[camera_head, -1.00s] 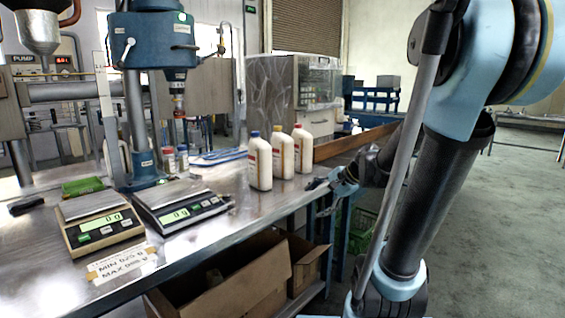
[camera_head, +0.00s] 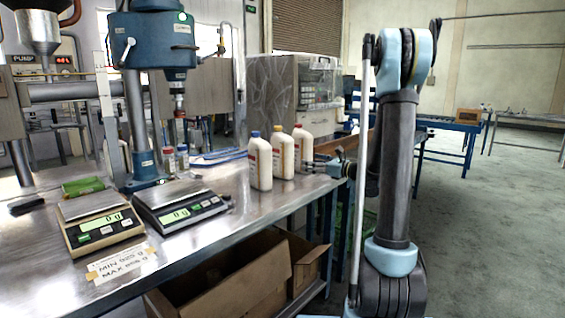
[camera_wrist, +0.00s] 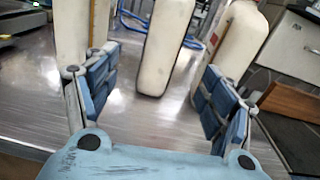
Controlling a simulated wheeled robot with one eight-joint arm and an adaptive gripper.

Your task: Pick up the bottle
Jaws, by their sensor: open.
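Three white bottles stand upright in a row on the metal table: a blue-capped bottle (camera_head: 259,165), a yellow-capped bottle (camera_head: 282,158) and a red-capped bottle (camera_head: 302,149). My gripper (camera_head: 318,166) is at the table's right end, just right of the bottles. In the wrist view my gripper (camera_wrist: 160,75) is open and empty, its blue-padded fingers spread. A middle bottle (camera_wrist: 166,45) stands ahead in line with the gap. One bottle (camera_wrist: 71,35) is by the left finger and another bottle (camera_wrist: 234,40) is by the right finger. Caps are out of that view.
Two scales (camera_head: 100,228) (camera_head: 180,212) stand on the table (camera_head: 240,222) at the left. A blue press (camera_head: 150,45) rises behind them. A wooden board (camera_head: 345,143) is right of the bottles. Cardboard boxes (camera_head: 240,285) sit below.

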